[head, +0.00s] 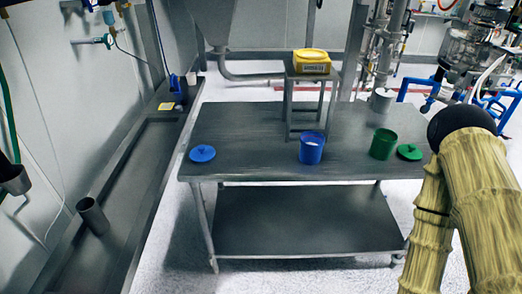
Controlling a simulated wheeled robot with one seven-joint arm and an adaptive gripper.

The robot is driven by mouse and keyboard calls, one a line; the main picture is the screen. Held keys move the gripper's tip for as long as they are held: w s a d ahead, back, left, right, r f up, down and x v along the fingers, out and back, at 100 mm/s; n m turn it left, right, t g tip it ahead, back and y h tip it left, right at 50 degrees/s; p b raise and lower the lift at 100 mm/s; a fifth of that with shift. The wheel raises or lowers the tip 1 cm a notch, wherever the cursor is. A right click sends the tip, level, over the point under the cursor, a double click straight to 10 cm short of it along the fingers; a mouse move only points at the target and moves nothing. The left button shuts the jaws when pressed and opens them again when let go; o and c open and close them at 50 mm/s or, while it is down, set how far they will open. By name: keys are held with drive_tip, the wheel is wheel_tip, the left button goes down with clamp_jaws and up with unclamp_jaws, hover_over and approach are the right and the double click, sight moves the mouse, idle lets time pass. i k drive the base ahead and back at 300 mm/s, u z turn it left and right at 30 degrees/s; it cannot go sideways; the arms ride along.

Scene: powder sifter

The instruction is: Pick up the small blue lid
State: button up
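The small blue lid (202,153) lies flat on the left front part of the grey metal table (240,130), near the table's front left corner. It is a round disc with a small knob on top. A blue container (311,148) with white contents stands open near the middle of the table's front edge, apart from the lid. My arm reaches in at the right of the picture, well to the right of the lid. My gripper is not seen.
A green container (383,144) and green lid (409,152) are at the table's right. A small stand (291,103) holds a yellow box (311,62). A pale cup (381,100) stands behind. The tabletop between the blue lid and blue container is clear. A trough (140,185) runs along the left wall.

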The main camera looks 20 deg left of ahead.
sight(202, 152)
drive_tip(key=z, duration=0.6)
drive_tip(key=i, duration=1.35)
drive_tip(key=u, duration=2)
